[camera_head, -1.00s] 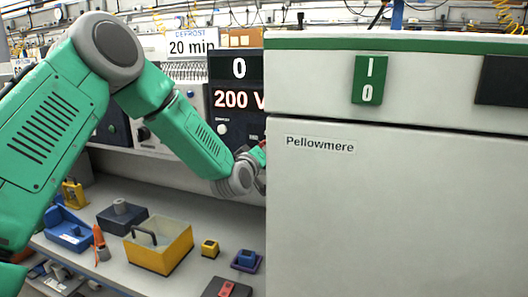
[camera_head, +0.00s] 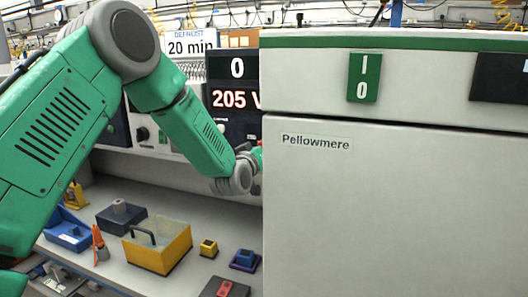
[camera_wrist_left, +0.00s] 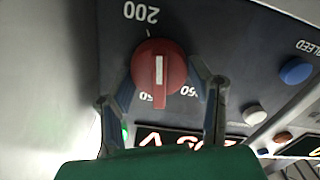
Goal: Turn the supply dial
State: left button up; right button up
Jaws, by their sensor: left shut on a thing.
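The supply dial (camera_wrist_left: 158,72) is a round red knob with a white line, on a dark panel in the left wrist view. Its scale appears upside down there, with 200 above it. The fingers of my left gripper (camera_wrist_left: 162,66) are on both sides of the dial, shut on it. My right gripper is in neither view.
The white Pellowmere cabinet (camera_head: 390,210) fills the right, with a green I/0 switch (camera_head: 364,78). A yellow box (camera_head: 158,262) and small coloured parts stand on the bench. Beside the dial are a blue button (camera_wrist_left: 296,70) and a white button (camera_wrist_left: 254,115).

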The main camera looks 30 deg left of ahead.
pick_arm(q)
jog(key=shift+f+m, duration=0.25)
jog(key=shift+m, duration=0.85)
jog(key=shift+s+f, duration=0.1)
jog(key=o, duration=1.2)
jog(key=shift+c, duration=0.2)
jog(key=v, duration=1.2)
jog(key=shift+a, duration=0.1)
